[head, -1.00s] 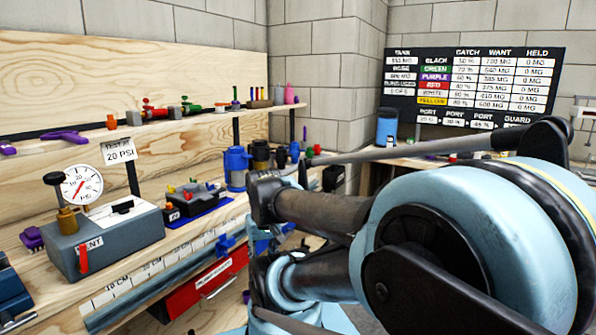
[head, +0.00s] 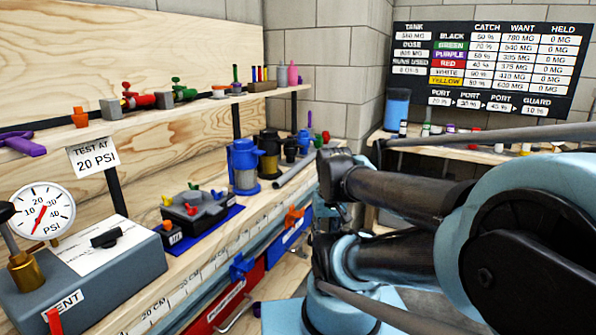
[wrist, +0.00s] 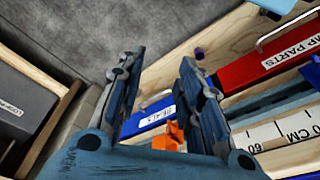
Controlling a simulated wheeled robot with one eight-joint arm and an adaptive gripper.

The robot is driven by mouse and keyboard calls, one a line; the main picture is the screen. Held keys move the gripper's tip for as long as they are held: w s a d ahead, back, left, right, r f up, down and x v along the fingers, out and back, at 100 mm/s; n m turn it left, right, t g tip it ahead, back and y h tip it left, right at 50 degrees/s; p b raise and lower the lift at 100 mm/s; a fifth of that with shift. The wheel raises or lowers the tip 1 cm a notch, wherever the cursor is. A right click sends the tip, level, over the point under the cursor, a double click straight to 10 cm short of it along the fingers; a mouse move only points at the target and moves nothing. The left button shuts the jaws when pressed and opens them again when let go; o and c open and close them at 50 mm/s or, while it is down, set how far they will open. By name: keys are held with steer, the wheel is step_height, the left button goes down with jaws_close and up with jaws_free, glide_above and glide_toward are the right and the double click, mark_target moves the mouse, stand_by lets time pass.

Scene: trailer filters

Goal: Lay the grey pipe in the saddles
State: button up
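An orange piece (wrist: 169,137) also shows in the wrist view, beyond and between my fingers. My gripper (wrist: 163,66) is open, with nothing between its fingers.
A gauge box (head: 90,270), a black valve block (head: 197,207) on a blue mat and a blue filter housing (head: 243,167) stand on the bench. A red drawer (wrist: 265,62) is below its front. A shelf (head: 160,112) runs above. Grey floor (wrist: 60,25) is open at the wrist view's upper left.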

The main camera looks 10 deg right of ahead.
steer(key=o, duration=0.4)
steer(key=shift+s+r, duration=0.15)
steer(key=shift+c, duration=0.2)
step_height(320, 180, up, 24)
steer(key=m+g, duration=0.2)
steer(key=m, duration=0.5)
glide_above(297, 165)
step_height(297, 165, down, 17)
steer(key=shift+c, duration=0.3)
jaws_close()
